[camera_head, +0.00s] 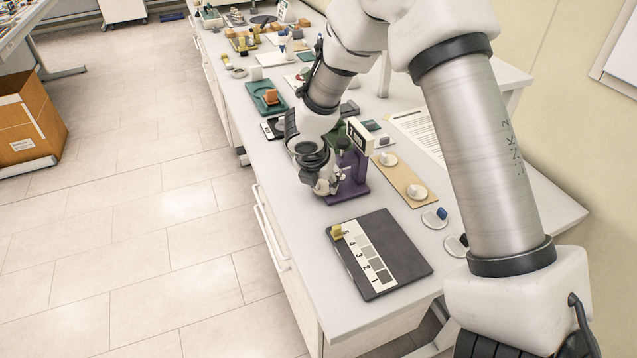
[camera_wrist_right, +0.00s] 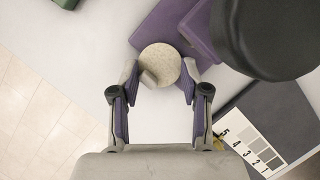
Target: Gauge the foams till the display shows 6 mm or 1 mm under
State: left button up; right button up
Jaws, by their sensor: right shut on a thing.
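My right gripper (camera_head: 325,188) is beside the purple base of the thickness gauge (camera_head: 350,187), whose white-framed display (camera_head: 360,136) faces right; I cannot read its number. In the right wrist view my right gripper (camera_wrist_right: 157,82) is shut on a round speckled beige foam (camera_wrist_right: 162,60) by its small grey grip. The foam overlaps the gauge's purple base (camera_wrist_right: 150,29) in that view; I cannot tell whether it touches it. Two pale foams with grips (camera_head: 388,158) (camera_head: 417,191) lie on a tan board (camera_head: 401,177). My left gripper is out of view.
A dark board (camera_head: 403,262) with a numbered strip (camera_head: 362,256) lies in front, a yellow-gripped piece (camera_head: 337,232) at its 5 end. Discs with blue (camera_head: 435,219) and dark grips (camera_head: 457,246) lie to its right. A green tray (camera_head: 266,97) and other items crowd the far bench.

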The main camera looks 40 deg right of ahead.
jog(key=shift+s+d, duration=0.2)
jog(key=shift+d, duration=0.65)
jog(key=shift+w+a+p, duration=0.2)
jog(key=shift+a+p, duration=0.1)
jog(key=shift+a, duration=0.5)
jog(key=shift+w+a+p, duration=0.15)
jog(key=shift+a+p, duration=0.15)
jog(key=shift+a, duration=0.45)
jog(key=shift+w+a+p, duration=0.2)
jog(key=shift+a+p, duration=0.1)
jog(key=shift+a, duration=0.5)
jog(key=shift+p, duration=0.3)
jog(key=shift+r+p, duration=0.1)
jog(key=shift+p, duration=0.25)
jog(key=shift+s+d+b, duration=0.2)
jog(key=shift+d+b, duration=0.15)
jog(key=shift+d, duration=0.4)
jog(key=shift+s+d+b, duration=0.15)
jog(key=shift+d+b, duration=0.2)
jog(key=shift+d, duration=0.35)
jog(key=shift+s+d, duration=0.15)
jog(key=shift+d, duration=0.65)
jog(key=o, duration=0.8)
jog(key=shift+c, duration=0.2)
